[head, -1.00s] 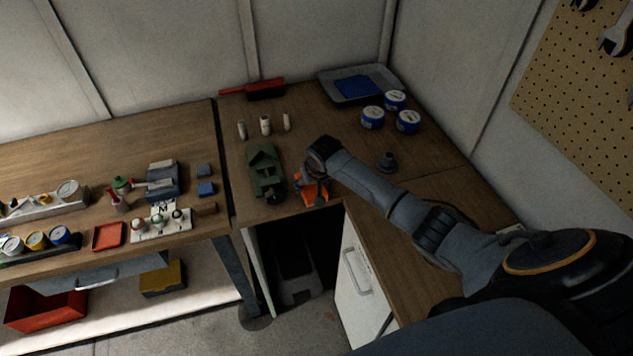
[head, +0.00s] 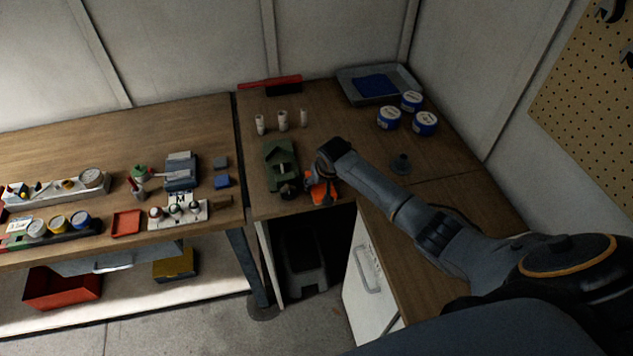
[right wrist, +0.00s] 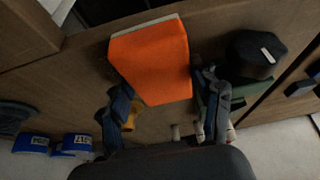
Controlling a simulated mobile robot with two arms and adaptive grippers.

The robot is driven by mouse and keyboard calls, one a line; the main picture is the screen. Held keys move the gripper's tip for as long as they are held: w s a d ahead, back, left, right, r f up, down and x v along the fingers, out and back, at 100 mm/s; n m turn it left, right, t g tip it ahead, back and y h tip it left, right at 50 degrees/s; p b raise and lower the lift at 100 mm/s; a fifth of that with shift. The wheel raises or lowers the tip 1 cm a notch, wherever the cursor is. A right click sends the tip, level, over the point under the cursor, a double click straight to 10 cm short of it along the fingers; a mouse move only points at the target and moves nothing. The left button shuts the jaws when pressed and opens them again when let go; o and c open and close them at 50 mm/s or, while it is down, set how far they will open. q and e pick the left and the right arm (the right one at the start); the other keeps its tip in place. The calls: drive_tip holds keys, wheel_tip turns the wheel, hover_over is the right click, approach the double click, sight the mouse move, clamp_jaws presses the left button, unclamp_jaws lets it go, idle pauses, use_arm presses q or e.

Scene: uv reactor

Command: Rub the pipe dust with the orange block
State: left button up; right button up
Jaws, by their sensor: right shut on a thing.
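My right gripper (head: 324,176) is shut on the orange block (head: 323,193), just right of a green fixture (head: 280,152) near the bench's front edge. In the right wrist view the orange block (right wrist: 152,60) sits between the fingers, with a pale layer along its far edge. A dark round part (head: 289,190), possibly the pipe's end, is at the front of the fixture; the dark part also shows in the right wrist view (right wrist: 257,52), right of the block and apart from it. I cannot make out any dust. My left gripper is not in view.
Several small white cylinders stand behind the fixture. Blue-and-white tins (head: 388,118) and a grey tray (head: 351,76) with a blue cloth (head: 376,85) are at the back right. A red-handled brush (head: 284,85) lies at the back.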

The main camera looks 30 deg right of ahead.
drive_tip(key=shift+s+d+f, duration=0.1)
drive_tip(key=shift+s+d, duration=0.15)
drive_tip(key=shift+d, duration=0.75)
drive_tip(key=shift+s+d+r, duration=0.1)
drive_tip(key=shift+s+d, duration=0.2)
drive_tip(key=shift+d, duration=0.75)
drive_tip(key=shift+s+d+f, duration=0.1)
drive_tip(key=shift+s+d, duration=0.15)
drive_tip(key=shift+d, duration=0.75)
drive_tip(key=shift+w+r, duration=0.1)
drive_tip(key=shift+r, duration=2.9)
drive_tip(key=shift+r, duration=1.55)
drive_tip(key=shift+a, duration=0.1)
